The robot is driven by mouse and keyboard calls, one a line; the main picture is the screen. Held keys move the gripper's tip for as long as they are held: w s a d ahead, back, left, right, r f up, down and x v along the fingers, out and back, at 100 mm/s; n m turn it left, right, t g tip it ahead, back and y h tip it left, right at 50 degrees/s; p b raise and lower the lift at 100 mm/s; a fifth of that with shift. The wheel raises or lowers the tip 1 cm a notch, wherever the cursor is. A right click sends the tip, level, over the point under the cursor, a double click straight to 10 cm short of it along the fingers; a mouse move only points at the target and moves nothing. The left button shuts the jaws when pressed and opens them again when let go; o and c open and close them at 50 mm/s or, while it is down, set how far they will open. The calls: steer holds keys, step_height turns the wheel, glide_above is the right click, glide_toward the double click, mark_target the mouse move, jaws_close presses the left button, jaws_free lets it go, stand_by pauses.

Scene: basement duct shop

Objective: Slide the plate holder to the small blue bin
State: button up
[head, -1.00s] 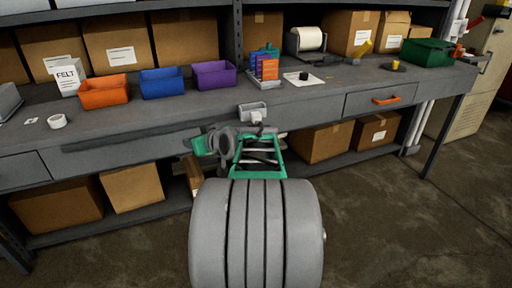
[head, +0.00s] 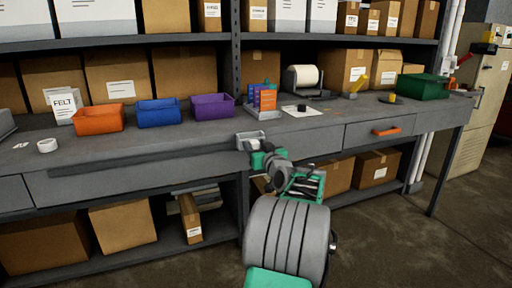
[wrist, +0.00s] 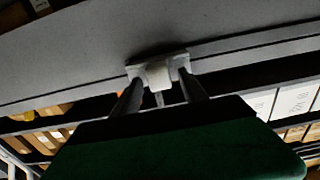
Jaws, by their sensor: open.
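A light grey block (head: 249,138), which I take for the plate holder, sits at the bench's front edge, by the right end of a long dark rail (head: 150,162). The small blue bin (head: 159,113) stands on the bench to its left, between an orange and a purple bin. My gripper (head: 257,147) is at the block from the front. In the wrist view the open fingers (wrist: 158,88) reach up to the block (wrist: 158,72), one on each side of its middle. Whether they touch it cannot be told.
The orange bin (head: 98,119) and purple bin (head: 212,107) flank the blue one. A white roll (head: 59,145) lies near the front edge at left. Boxes (head: 123,222) fill the lower shelf.

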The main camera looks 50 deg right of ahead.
jaws_close()
stand_by(0.4)
stand_by(0.9)
